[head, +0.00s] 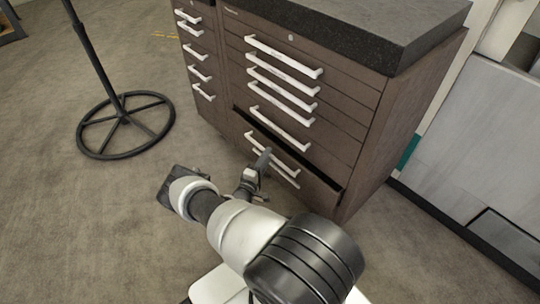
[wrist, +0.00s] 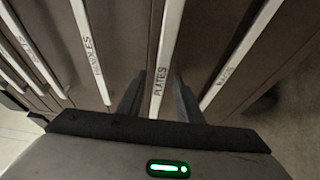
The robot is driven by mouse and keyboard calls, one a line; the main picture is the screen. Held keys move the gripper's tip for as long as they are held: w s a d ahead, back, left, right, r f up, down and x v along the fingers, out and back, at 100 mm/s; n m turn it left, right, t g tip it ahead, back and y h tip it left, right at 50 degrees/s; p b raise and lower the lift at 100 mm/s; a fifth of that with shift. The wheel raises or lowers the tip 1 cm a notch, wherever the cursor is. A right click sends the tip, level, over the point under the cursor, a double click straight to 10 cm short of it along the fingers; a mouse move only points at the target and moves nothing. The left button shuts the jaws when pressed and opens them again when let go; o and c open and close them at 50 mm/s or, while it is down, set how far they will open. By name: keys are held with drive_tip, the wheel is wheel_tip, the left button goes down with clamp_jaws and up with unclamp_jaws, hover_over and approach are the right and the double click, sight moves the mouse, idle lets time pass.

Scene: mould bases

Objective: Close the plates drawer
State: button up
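The brown cabinet's plates drawer (head: 314,179), low in the main stack, stands slightly pulled out, with a dark gap along its top edge. Its white bar handle, labelled PLATES, shows in the wrist view (wrist: 167,60). My gripper (head: 264,158) is at the front of the lower drawers, by the handles. In the wrist view my gripper (wrist: 158,98) is open, with one dark finger on each side of the PLATES handle. I cannot tell whether either finger touches it. My arm hides part of the lower cabinet front in the head view.
Shut drawers with white handles (head: 283,57) lie above, and a narrower drawer stack (head: 198,55) stands at left. A dark worktop (head: 365,25) caps the cabinet. A black wheel-shaped stand base (head: 125,125) is on the carpet at left. A grey panel (head: 475,140) stands right.

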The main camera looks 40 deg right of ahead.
drive_tip(key=shift+d, duration=0.1)
drive_tip(key=shift+c, duration=0.5)
clamp_jaws()
